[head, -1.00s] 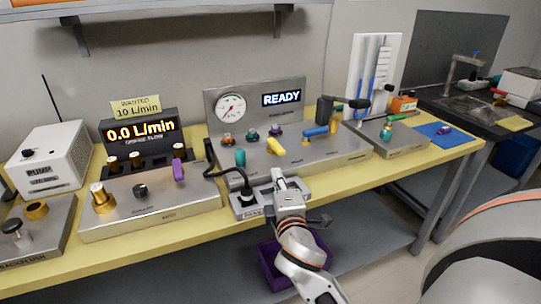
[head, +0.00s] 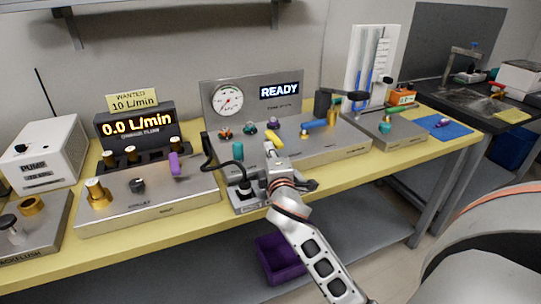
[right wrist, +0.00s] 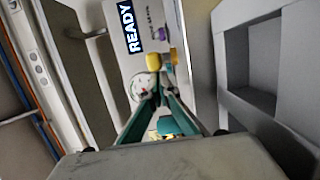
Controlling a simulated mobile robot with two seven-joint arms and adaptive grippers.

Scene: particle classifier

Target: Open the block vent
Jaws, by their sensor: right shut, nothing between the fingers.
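The steel block (head: 300,145) stands mid-bench, with a round gauge (head: 228,98) and a lit READY display (head: 280,90) on its back panel. Along it are a yellow lever (head: 274,138), a blue lever (head: 314,125), a teal cylinder (head: 238,151) and several small coloured knobs. I cannot tell from any label which of these is the vent. My right gripper (head: 270,151) is shut and empty, at the block's front near the yellow lever. In the right wrist view its fingers (right wrist: 161,78) meet just below a yellow part (right wrist: 156,57); contact is unclear. My left gripper is out of view.
A flow unit (head: 136,135) reading 0.0 L/min, under a WANTED 10 L/min sign, stands left with its steel box (head: 150,205). A purple bin (head: 280,258) sits below the bench.

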